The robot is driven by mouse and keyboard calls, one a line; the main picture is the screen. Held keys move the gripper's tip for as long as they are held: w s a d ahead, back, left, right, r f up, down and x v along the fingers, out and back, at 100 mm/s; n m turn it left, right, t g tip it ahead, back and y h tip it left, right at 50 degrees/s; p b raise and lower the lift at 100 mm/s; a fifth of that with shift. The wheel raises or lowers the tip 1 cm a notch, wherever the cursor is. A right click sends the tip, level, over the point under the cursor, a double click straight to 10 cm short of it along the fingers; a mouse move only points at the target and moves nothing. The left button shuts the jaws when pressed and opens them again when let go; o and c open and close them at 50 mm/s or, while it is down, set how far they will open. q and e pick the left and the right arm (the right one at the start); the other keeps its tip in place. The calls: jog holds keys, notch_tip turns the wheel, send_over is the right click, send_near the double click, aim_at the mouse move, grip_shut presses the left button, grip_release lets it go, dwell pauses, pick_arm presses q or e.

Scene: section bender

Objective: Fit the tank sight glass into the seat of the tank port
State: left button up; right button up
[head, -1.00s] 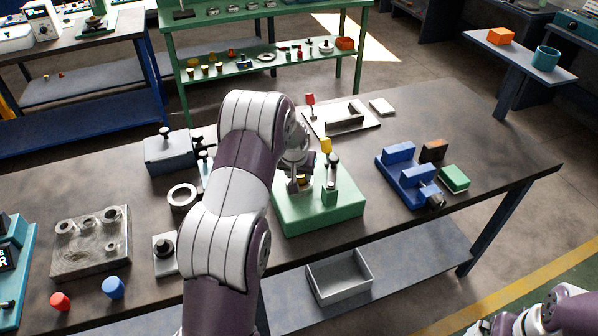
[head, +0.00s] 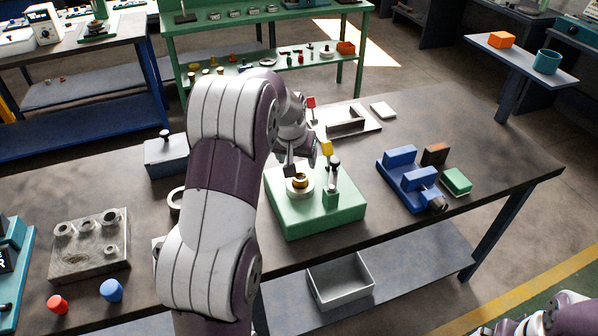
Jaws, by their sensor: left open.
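The green block (head: 335,218) stands near the table's middle, with a pale round seat (head: 299,192) on top. I take this to be the tank port. A small brass-coloured round piece (head: 300,181), apparently the sight glass, sits at the ring's centre. I cannot tell how deep it sits. My right gripper is out of view.
A blue fixture (head: 412,180) and a green-topped block (head: 456,180) stand to the right. A grey bin (head: 340,280) sits on the lower shelf.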

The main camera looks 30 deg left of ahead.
pick_arm(q)
jog(key=s+d+f+m+g, duration=0.1)
jog(key=s+d, duration=0.7)
jog(key=s, duration=0.4)
jog(key=s+d+f+m+g+h, duration=0.1)
jog(key=s+d+f+m+g, duration=0.1)
jog(key=s+d, duration=0.5)
jog(key=s, duration=0.4)
jog(key=shift+s+d+f, duration=0.2)
jog(key=shift+s+d, duration=0.15)
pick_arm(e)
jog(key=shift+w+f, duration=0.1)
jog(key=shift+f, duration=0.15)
pick_arm(q)
jog(key=shift+s, duration=0.15)
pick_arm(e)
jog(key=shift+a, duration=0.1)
